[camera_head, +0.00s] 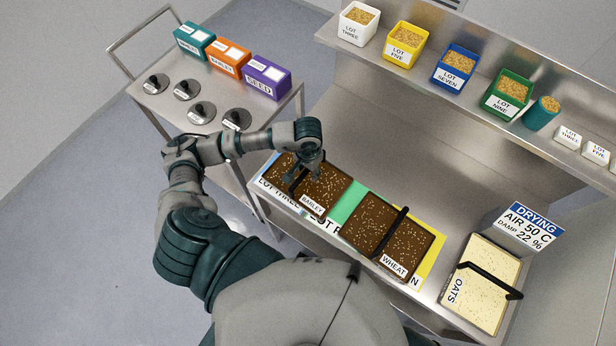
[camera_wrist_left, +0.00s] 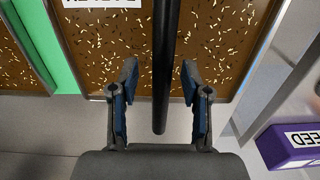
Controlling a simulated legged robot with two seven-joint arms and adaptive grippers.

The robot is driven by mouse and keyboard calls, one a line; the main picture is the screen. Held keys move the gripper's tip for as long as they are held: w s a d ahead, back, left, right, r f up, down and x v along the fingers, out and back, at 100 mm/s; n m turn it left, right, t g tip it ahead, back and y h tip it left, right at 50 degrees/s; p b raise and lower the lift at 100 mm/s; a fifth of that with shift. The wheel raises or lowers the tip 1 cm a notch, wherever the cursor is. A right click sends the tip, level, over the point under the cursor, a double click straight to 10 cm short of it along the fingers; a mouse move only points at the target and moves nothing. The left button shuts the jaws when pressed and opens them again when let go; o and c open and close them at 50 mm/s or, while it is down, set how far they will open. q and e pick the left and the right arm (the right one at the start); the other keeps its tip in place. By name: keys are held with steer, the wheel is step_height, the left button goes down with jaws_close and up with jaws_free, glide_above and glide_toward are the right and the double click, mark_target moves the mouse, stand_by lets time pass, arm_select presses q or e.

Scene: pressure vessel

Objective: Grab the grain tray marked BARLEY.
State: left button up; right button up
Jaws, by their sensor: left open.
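The BARLEY tray (camera_head: 333,186), brown with pale grains, a white label and a black bar handle, lies on the lower bench at the left end of the row. My left gripper (camera_head: 305,176) is over it, at the handle. In the left wrist view the gripper (camera_wrist_left: 160,84) is open, with the black handle (camera_wrist_left: 165,60) running between its two fingers. Both fingers look apart from the handle. The tray (camera_wrist_left: 225,45) fills the upper part there, its label cut off at the top. My right gripper is not in view.
The WHEAT tray (camera_head: 383,222) lies right of the BARLEY tray, and the pale OATS tray (camera_head: 487,280) farther right beside a DRYING sign (camera_head: 530,228). A shelf (camera_head: 450,95) with coloured grain bins runs behind. A cart (camera_head: 170,105) with boxes and knobbed discs stands left.

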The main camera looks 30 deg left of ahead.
arm_select(q)
steer(key=shift+a+f, duration=0.15)
steer(key=shift+f, duration=0.05)
steer(key=shift+c, duration=0.2)
steer(key=c, duration=0.8)
jaws_close()
steer(key=shift+r, duration=0.1)
